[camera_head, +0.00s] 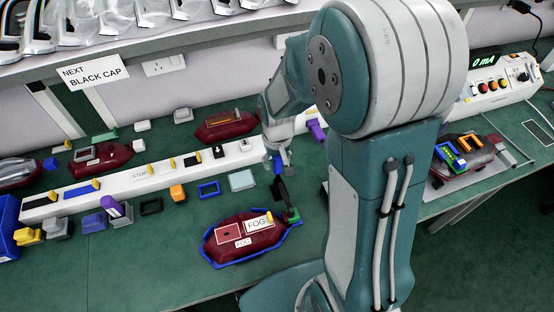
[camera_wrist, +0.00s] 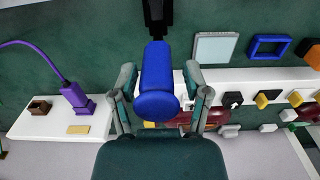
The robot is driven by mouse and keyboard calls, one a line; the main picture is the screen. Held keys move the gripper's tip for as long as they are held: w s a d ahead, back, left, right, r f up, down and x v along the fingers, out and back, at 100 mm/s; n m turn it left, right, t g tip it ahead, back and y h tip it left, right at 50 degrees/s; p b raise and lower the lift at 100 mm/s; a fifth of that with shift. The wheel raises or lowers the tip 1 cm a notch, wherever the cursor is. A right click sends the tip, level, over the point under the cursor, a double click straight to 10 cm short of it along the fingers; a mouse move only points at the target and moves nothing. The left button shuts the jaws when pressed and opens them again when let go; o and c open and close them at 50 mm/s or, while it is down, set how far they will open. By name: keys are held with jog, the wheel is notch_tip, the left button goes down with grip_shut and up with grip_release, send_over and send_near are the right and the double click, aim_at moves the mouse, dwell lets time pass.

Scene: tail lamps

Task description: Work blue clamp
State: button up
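The blue clamp handle (camera_wrist: 157,75) is a thick blue knob on a black lever (camera_wrist: 157,15). In the head view the blue handle (camera_head: 278,164) shows below my gripper, and the black lever (camera_head: 281,189) runs down to a green part (camera_head: 292,215) at the right end of a blue-rimmed cradle (camera_head: 209,254). A dark red lamp (camera_head: 265,238) with a FOG label lies in the cradle. My gripper (camera_wrist: 161,82) is open, with one finger on each side of the blue handle. Narrow gaps show beside the handle, so contact is not visible.
A long white rail (camera_head: 130,180) with coloured pieces runs behind. A purple connector (camera_wrist: 76,97) stands on its end, left in the wrist view. A pale blue block (camera_head: 242,180) and a blue frame (camera_head: 208,189) lie nearby. Another lamp (camera_head: 225,125) lies behind the rail.

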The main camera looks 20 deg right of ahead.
grip_shut()
jog(key=shift+d, duration=0.15)
jog(key=shift+w+f+g, duration=0.7)
jog(key=shift+w+g, duration=0.55)
jog(key=shift+g, duration=0.75)
jog(key=shift+w+f+g, duration=0.7)
jog(key=shift+w+g, duration=0.5)
jog(key=shift+g, duration=0.8)
jog(key=shift+w+f+g, duration=0.7)
jog(key=shift+w+g, duration=0.55)
jog(key=shift+g, duration=0.75)
